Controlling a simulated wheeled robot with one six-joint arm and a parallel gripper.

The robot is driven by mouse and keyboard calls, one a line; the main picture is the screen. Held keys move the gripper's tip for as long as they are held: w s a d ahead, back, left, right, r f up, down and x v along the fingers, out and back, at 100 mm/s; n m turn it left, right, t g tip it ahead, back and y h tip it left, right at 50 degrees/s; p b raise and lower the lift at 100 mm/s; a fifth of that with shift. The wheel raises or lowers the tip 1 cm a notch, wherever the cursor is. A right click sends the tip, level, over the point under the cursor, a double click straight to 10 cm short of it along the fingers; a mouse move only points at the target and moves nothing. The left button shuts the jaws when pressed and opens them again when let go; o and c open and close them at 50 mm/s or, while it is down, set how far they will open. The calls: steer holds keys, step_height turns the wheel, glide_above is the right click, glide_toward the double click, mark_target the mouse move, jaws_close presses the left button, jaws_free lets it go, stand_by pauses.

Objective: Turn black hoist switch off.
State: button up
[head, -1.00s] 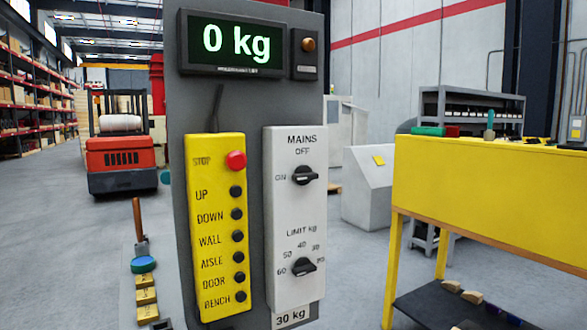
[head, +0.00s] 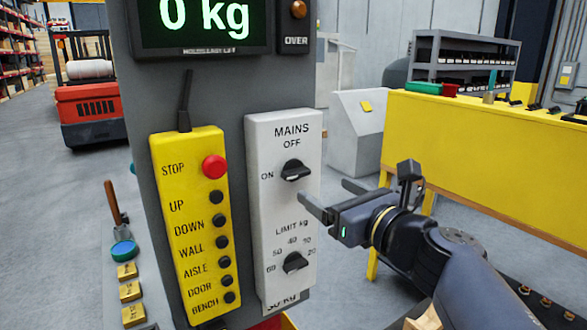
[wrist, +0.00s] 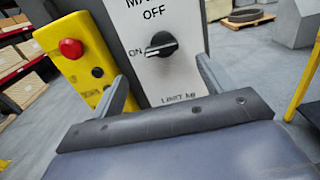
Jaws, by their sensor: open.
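The black mains switch (head: 295,170) is a rotary knob on the white panel (head: 258,215), between the labels ON at its left and OFF above. Its handle lies roughly sideways, with the light mark toward ON in the wrist view (wrist: 161,45). My gripper (head: 328,197) is open and empty, to the right of the white panel and slightly below the knob. In the wrist view the two fingers (wrist: 162,85) stand apart with the knob ahead between them; neither appears to touch it. A second black knob (head: 295,262), labelled LIMIT kg, sits lower on the panel.
A yellow pendant (head: 190,250) with a red STOP button (head: 214,167) and several black buttons hangs left of the white panel. The display (head: 203,20) above reads 0 kg. A yellow bench (head: 470,150) stands behind my arm on the right.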

mark_target(299, 174)
steer(key=x, duration=0.9)
steer(key=shift+w+a+p, duration=0.2)
steer(key=shift+w+p, duration=0.1)
steer(key=c, duration=1)
